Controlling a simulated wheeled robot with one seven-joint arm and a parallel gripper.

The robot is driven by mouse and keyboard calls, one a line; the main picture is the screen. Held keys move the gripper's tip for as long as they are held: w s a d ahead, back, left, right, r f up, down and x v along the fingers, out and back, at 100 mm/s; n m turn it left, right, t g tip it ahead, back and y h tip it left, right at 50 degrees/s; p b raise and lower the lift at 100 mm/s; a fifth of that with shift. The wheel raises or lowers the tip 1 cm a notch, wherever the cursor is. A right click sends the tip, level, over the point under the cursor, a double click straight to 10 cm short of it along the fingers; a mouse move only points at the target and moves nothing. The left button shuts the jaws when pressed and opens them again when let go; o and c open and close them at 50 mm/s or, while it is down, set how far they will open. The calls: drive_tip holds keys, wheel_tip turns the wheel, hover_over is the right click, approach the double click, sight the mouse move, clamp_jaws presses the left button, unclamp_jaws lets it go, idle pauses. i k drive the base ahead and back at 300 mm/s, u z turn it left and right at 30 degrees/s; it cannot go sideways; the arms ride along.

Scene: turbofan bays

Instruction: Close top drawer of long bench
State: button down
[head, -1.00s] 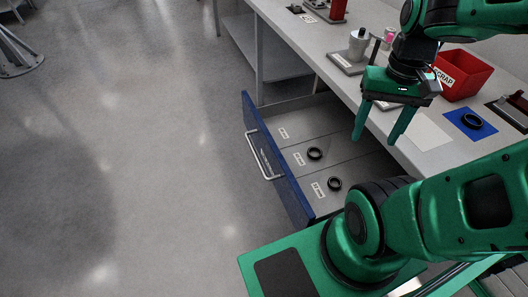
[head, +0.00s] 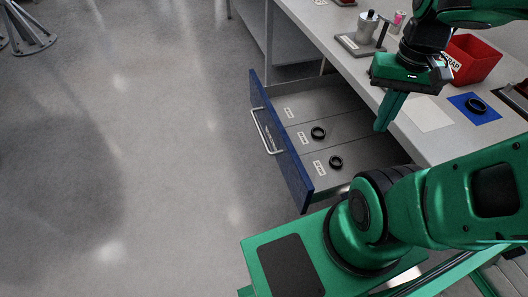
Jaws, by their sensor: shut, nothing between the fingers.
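The top drawer of the long bench has a blue front (head: 280,143) with a silver handle (head: 264,132), and it stands pulled well out. Its grey inside shows labelled compartments, with one black ring (head: 318,133) in the middle compartment and another black ring (head: 336,162) in the near one. The long bench (head: 400,135) is grey and runs along the right. My gripper (head: 382,128) is shut and empty, pointing down above the drawer's inner end near the bench edge, apart from the blue front and handle.
On the bench top are a red scrap bin (head: 474,60), a blue mat (head: 485,117) with a black ring (head: 476,104), a white sheet (head: 427,113) and a metal fixture (head: 366,30). The floor (head: 170,150) left of the drawer is clear. A metal stand foot (head: 30,35) is at the far left.

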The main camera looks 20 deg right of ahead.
sight(287, 113)
drive_tip(key=z, duration=0.05)
drive_tip(key=k, duration=0.35)
drive_tip(key=z, duration=1.65)
drive_tip(key=k, duration=1.1)
drive_tip(key=u, duration=1.6)
drive_tip(key=i, duration=1)
drive_tip(key=z, duration=0.05)
